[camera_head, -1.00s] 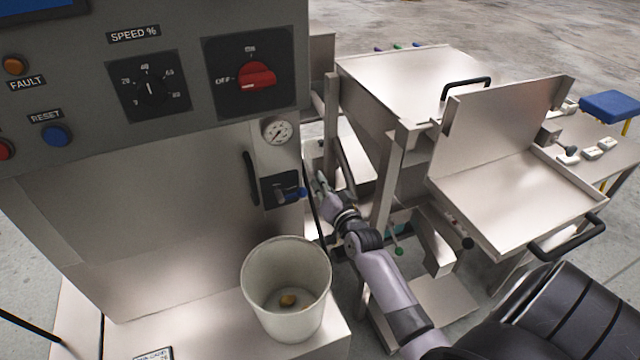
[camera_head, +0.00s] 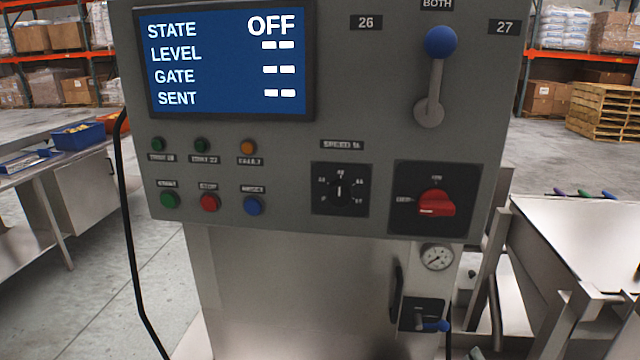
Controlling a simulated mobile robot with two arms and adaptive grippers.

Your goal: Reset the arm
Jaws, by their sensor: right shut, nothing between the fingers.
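Only the tip of my right gripper (camera_head: 477,352) shows at the bottom edge of the head view. It is just right of the small blue-handled valve (camera_head: 432,326) on the machine's front and looks apart from it. It is shut and empty. The rest of my right arm is out of the picture. My left gripper is not in view.
The grey control panel (camera_head: 290,135) fills the middle; its screen (camera_head: 225,62) reads STATE OFF. It carries a red rotary switch (camera_head: 437,203) and a blue-knobbed lever (camera_head: 436,75). A steel hopper (camera_head: 585,240) stands close on the right. A black cable (camera_head: 125,210) hangs at the left.

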